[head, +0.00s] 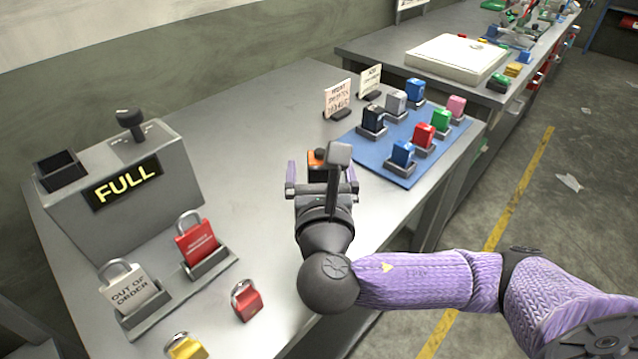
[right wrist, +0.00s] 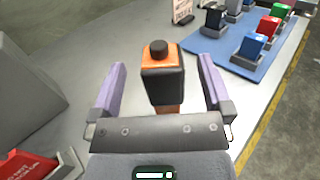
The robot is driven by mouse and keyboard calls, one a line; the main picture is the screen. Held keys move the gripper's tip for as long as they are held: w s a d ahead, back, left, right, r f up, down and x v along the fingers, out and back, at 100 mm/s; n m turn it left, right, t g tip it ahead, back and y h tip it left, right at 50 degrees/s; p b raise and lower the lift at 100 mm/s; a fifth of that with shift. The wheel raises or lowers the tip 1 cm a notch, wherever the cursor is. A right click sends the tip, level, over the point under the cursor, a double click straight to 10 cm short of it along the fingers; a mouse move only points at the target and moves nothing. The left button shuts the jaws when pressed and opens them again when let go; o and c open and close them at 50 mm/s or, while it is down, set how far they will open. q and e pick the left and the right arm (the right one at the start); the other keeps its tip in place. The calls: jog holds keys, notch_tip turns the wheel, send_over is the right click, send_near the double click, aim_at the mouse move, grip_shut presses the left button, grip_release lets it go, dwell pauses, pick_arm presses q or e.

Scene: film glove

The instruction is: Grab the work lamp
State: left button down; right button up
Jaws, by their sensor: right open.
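The work lamp (right wrist: 162,84) is an upright orange and black block with a dark round knob on top. In the right wrist view it stands between the two purple fingers of my right gripper (right wrist: 160,66), with a visible gap on each side. In the head view only a bit of the orange lamp (head: 315,158) shows, as my right gripper (head: 320,170) hides the rest. The right gripper is open, over the grey table. My left gripper is not in view.
A blue mat (head: 385,152) with several coloured blocks in holders lies to the right of the lamp, near two small signs. A grey box (head: 150,190) reading FULL stands left. Padlocks, including a red one (head: 247,300), are at the front left. The table behind the lamp is clear.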

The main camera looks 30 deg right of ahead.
jog(key=x, duration=0.3)
jog(key=shift+s, duration=0.1)
grip_shut()
